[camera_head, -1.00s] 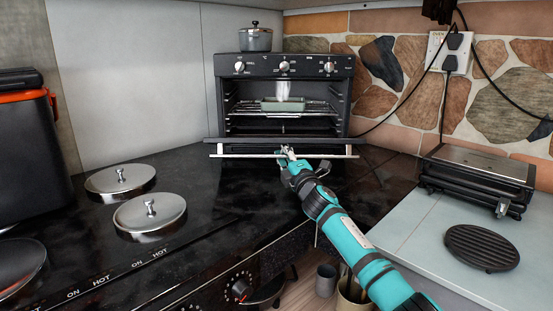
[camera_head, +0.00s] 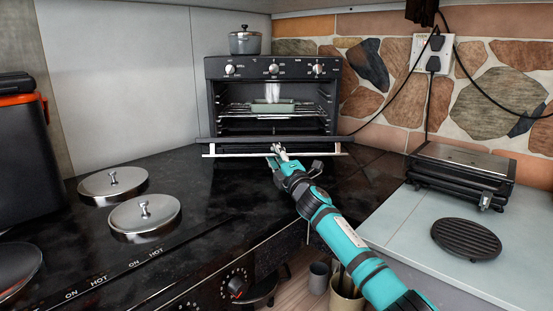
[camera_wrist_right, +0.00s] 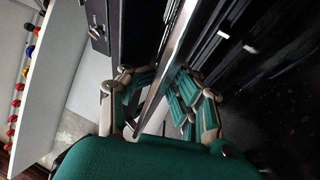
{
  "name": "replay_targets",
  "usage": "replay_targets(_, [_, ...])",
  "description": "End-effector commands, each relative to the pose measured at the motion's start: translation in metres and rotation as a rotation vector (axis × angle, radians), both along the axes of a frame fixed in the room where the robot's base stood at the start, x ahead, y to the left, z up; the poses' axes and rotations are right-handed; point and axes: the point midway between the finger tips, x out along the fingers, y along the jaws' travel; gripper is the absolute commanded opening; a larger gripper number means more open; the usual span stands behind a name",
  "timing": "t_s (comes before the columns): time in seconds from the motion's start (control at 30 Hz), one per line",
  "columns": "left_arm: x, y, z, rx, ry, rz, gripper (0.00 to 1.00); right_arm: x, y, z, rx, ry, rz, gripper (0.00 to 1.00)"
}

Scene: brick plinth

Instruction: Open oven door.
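The black oven (camera_head: 272,68) stands on the counter against the back wall. Its door (camera_head: 230,139) is folded down below the open cavity, nearly level, with a long silver handle bar (camera_head: 225,155) along its front edge. My right gripper (camera_head: 278,152) is at the middle of the handle. In the right wrist view the handle (camera_wrist_right: 176,45) runs between the spread fingers of the right gripper (camera_wrist_right: 160,95), with gaps visible beside the bar. A pale green dish (camera_head: 272,107) sits on the oven's wire rack. My left gripper is not in view.
A grey pot (camera_head: 245,42) stands on top of the oven. Two silver hob lids (camera_head: 145,215) are on the black counter at left. A black grill (camera_head: 462,172) and a round ridged plate (camera_head: 466,239) are on the right worktop. A cable hangs at the back right.

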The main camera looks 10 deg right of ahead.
Motion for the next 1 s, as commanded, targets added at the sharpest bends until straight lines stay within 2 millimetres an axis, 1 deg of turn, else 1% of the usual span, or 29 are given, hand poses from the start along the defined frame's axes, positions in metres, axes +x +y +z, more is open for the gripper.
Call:
replay_targets(0.03, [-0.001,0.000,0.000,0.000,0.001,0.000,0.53,-0.001,0.001,0.003,0.001,-0.006,0.004,0.25])
replay_targets(0.2, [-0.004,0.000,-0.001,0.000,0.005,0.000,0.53,0.000,0.000,0.002,0.002,-0.003,0.001,0.46])
replay_targets(0.47, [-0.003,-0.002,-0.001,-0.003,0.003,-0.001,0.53,0.000,-0.002,0.001,0.001,0.000,-0.004,0.46])
replay_targets(0.63, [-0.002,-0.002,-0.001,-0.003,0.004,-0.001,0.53,-0.007,-0.005,-0.001,0.000,-0.001,-0.006,0.46])
replay_targets(0.77, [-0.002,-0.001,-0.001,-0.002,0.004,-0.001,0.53,-0.022,-0.008,-0.006,-0.002,0.000,-0.005,0.46])
replay_targets(1.0, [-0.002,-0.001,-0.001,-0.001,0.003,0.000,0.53,-0.063,-0.016,-0.017,-0.001,0.001,-0.002,0.46])
